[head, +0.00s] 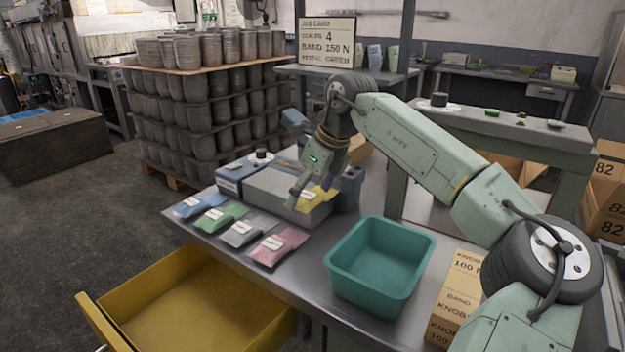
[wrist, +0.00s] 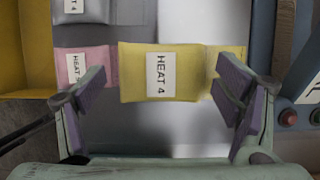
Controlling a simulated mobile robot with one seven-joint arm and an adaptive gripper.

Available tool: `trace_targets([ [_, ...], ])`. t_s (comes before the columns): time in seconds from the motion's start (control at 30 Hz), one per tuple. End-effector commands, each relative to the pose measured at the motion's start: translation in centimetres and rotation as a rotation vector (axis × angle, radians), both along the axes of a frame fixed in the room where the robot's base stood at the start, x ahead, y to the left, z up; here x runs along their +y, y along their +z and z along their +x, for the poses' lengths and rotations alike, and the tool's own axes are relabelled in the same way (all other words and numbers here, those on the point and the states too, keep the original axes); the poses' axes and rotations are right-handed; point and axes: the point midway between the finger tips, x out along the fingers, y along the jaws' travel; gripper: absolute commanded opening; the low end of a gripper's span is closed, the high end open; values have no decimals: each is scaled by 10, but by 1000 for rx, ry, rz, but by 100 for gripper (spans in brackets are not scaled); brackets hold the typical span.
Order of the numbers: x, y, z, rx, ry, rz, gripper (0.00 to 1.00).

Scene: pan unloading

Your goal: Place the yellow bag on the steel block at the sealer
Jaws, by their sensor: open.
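The yellow bag (head: 313,199) lies on top of the grey steel block (head: 268,184) on the bench. My gripper (head: 299,187) is over the block at the bag. In the wrist view my gripper (wrist: 160,95) is open, with one finger on each side of the bag and visible gaps between.
Blue (head: 188,206), green (head: 221,217), grey (head: 241,233) and pink (head: 279,245) bags lie along the bench's left edge. A teal bin (head: 380,268) stands right of them. A yellow drawer (head: 192,302) is open below. A job card (head: 327,42) stands behind.

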Motion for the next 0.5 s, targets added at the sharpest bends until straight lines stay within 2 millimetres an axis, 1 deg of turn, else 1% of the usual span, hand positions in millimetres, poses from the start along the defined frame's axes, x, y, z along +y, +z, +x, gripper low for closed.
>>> trace_targets([
  [0.27, 0, -1, 0, 0, 0, 0, 84],
  [0.5, 0, -1, 0, 0, 0, 0, 69],
])
